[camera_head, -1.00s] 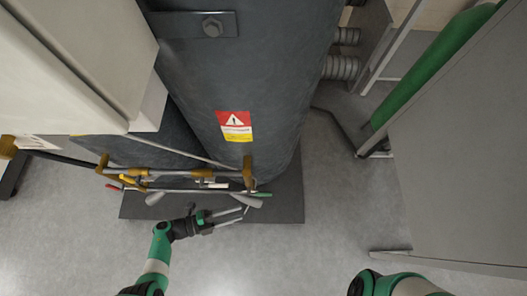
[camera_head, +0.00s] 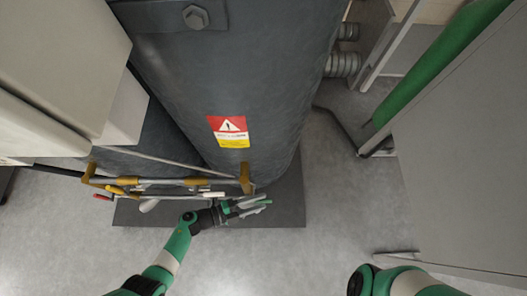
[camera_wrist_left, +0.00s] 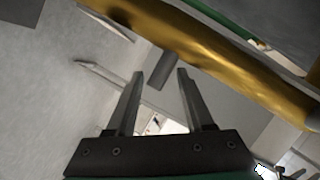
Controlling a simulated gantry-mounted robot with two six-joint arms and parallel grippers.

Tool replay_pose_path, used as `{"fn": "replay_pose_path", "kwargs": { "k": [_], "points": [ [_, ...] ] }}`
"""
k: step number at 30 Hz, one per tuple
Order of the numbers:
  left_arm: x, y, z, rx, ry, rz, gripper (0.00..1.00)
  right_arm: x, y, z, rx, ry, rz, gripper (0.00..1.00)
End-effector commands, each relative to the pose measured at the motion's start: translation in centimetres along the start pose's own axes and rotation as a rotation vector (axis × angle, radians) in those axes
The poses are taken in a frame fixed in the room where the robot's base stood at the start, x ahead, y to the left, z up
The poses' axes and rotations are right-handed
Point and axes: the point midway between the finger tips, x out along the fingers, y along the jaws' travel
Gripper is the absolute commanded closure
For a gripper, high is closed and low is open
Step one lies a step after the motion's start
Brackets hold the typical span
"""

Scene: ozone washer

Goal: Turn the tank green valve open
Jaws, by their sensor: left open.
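The large dark grey tank (camera_head: 240,75) stands upright in the head view, with brass pipework (camera_head: 245,178) low along its front. A small green valve handle (camera_head: 265,202) shows at the right end of the pipework. My left gripper (camera_head: 262,203) is open beside this handle and partly overlaps it. In the left wrist view, my open fingers (camera_wrist_left: 159,74) have nothing clearly between them. A thick brass pipe (camera_wrist_left: 205,48) crosses ahead of them, and a green strip, probably the handle (camera_wrist_left: 230,22), lies beyond that pipe. My right gripper is not visible.
A red handle (camera_head: 102,197) and a yellow handle (camera_head: 117,189) sit at the left of the pipework. A pale cabinet (camera_head: 55,65) overhangs at left and a grey panel (camera_head: 460,150) stands at right. The floor (camera_head: 300,255) in front is clear.

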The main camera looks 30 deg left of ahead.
Motion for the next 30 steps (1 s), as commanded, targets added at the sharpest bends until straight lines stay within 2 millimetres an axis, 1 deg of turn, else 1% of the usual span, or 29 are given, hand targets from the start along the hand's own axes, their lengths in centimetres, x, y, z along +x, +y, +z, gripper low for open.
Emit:
{"fn": "replay_pose_path", "kwargs": {
  "k": [1,3,6,14,18,20,21,23,30],
  "points": [
    [0.9,0.3,0.1,0.003,0.005,0.002,0.47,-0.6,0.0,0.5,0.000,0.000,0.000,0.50],
    [1.6,0.2,0.1,0.002,0.003,0.001,0.47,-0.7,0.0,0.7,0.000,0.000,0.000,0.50],
    [2.2,0.1,0.0,0.002,0.002,0.000,0.47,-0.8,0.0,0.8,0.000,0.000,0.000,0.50],
    [2.3,-0.1,0.0,0.000,-0.001,-0.001,0.47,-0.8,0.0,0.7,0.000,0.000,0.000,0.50],
    [2.3,-0.1,0.0,0.000,-0.001,0.000,0.73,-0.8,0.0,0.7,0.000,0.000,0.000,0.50],
    [2.3,0.0,0.0,0.000,-0.001,0.000,0.83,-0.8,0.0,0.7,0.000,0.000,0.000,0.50],
    [2.3,0.0,0.0,0.000,-0.001,0.000,0.91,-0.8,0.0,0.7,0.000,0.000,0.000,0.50],
    [2.3,0.0,0.0,0.000,-0.001,0.000,1.00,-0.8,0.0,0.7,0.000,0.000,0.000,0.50],
    [2.2,0.0,0.0,0.000,0.000,0.000,1.00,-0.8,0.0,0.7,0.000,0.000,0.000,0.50]
  ]
}}
